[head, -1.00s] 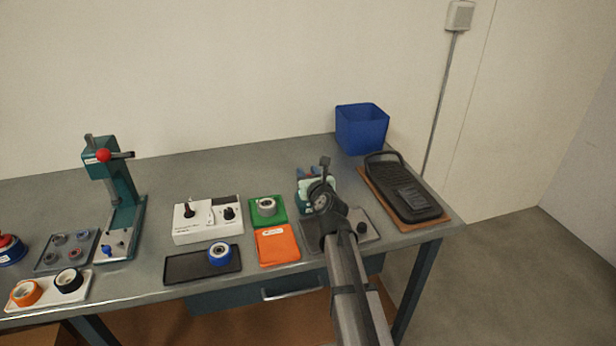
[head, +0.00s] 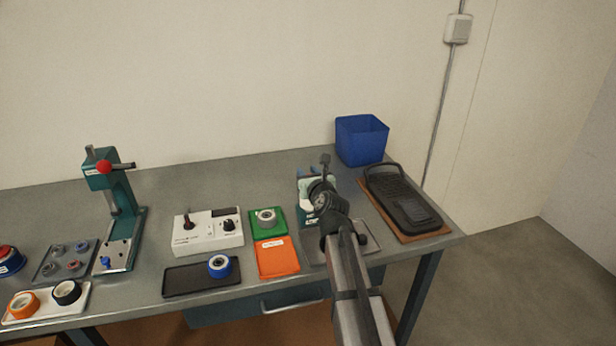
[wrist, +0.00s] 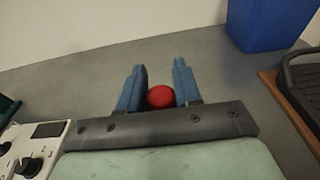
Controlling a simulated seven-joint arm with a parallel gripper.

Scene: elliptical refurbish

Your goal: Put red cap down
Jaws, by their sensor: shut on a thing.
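The red cap (wrist: 160,97) shows in the wrist view as a round red shape between the two blue fingers of my gripper (wrist: 159,82). The fingers are closed on its sides. In the head view my gripper (head: 309,172) is over the back right part of the workbench (head: 260,178). There its own wrist hides most of it, and the cap cannot be made out. In the wrist view bare grey bench top lies beyond the fingers. The cap's height above the bench is hard to tell.
A white control box (head: 207,232), green mat (head: 281,217), orange mat (head: 278,258) and teal press (head: 120,210) stand to the left. The back middle of the bench is clear.

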